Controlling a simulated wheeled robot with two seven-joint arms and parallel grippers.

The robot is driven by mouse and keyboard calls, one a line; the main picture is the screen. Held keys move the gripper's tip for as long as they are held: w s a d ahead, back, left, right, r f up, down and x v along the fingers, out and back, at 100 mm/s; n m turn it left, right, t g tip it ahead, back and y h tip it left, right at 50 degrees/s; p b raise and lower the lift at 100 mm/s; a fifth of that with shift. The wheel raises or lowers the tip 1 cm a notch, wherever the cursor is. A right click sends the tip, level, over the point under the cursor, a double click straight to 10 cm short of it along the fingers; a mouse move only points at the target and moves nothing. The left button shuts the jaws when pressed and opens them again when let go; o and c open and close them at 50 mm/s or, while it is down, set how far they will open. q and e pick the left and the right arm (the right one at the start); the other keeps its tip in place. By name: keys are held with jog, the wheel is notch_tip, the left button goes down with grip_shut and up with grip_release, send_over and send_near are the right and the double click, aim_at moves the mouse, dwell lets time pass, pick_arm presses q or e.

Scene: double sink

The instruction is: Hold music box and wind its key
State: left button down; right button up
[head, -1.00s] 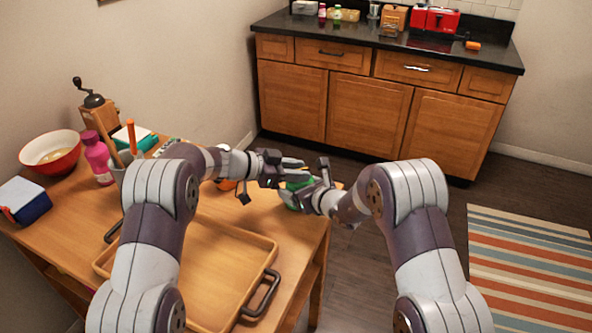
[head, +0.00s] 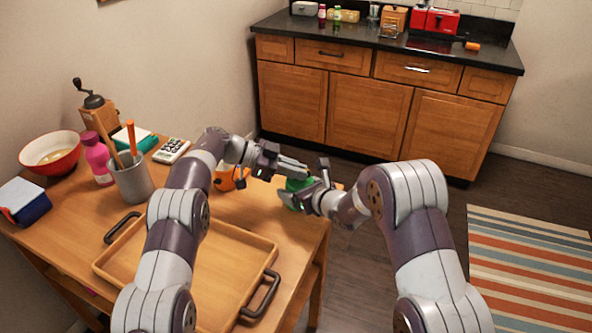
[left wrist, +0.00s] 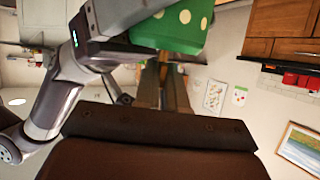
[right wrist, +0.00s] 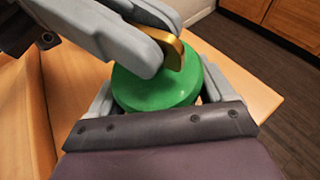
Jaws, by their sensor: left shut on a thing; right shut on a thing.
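The music box is a round green body (right wrist: 150,92) with pale dots on its side, seen in the left wrist view (left wrist: 190,22). In the head view the music box (head: 295,187) is partly hidden by my grippers. My right gripper (head: 306,183) is shut around its sides and holds it near the table's right edge. A gold key (right wrist: 167,45) stands on its top in the right wrist view. My left gripper (right wrist: 155,48) is shut on the key, with its fingers covering part of it.
A wooden tray (head: 250,238) with dark handles lies at the table's front. A utensil cup (head: 132,182), a calculator (head: 172,150), a pink bottle (head: 98,160) and a red bowl (head: 66,158) stand on the left. An orange object (head: 225,180) sits behind my left wrist.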

pick_arm(q)
jog(key=c, duration=1.3)
grip_release()
jog(key=shift+a+r, duration=0.1)
jog(key=v, duration=0.7)
jog(key=shift+a, duration=0.1)
